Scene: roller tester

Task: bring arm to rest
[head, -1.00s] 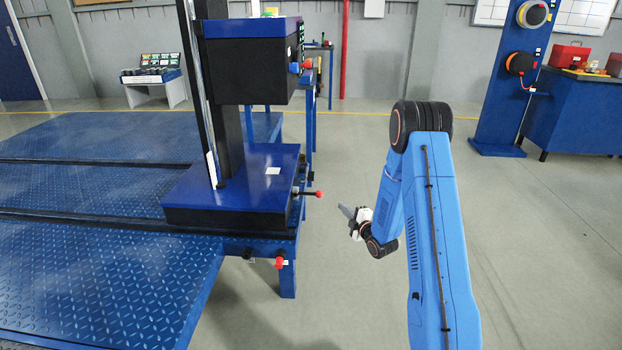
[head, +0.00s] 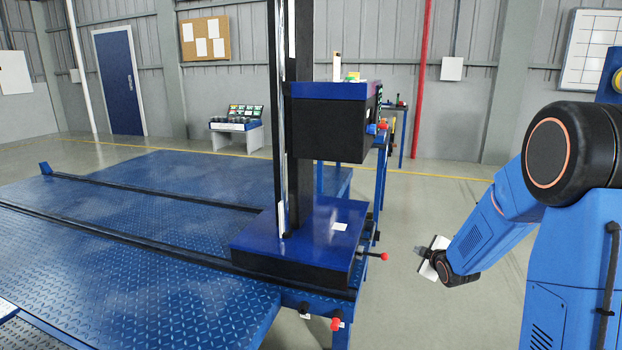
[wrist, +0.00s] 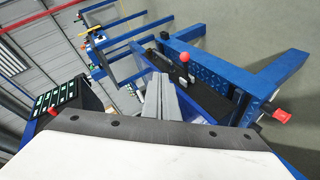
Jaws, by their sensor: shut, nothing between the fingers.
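My blue arm stands at the right of the head view, bent at a large black joint. My gripper (head: 421,251) is at its lower left end, small in the head view, in free air to the right of the blue test machine (head: 290,245). In the wrist view my gripper (wrist: 160,90) shows its grey fingers together with nothing between them. A red-knobbed lever (head: 384,256) on the machine's side lies a little left of my gripper, apart from it. The lever's red knob (wrist: 184,57) also shows in the wrist view, beyond the fingers.
A blue tread-plate platform (head: 130,225) fills the left. A second red knob (head: 336,324) sits low on the machine's frame. A control box (head: 328,125) is mounted on the machine's column. Grey floor (head: 450,200) is clear behind my gripper.

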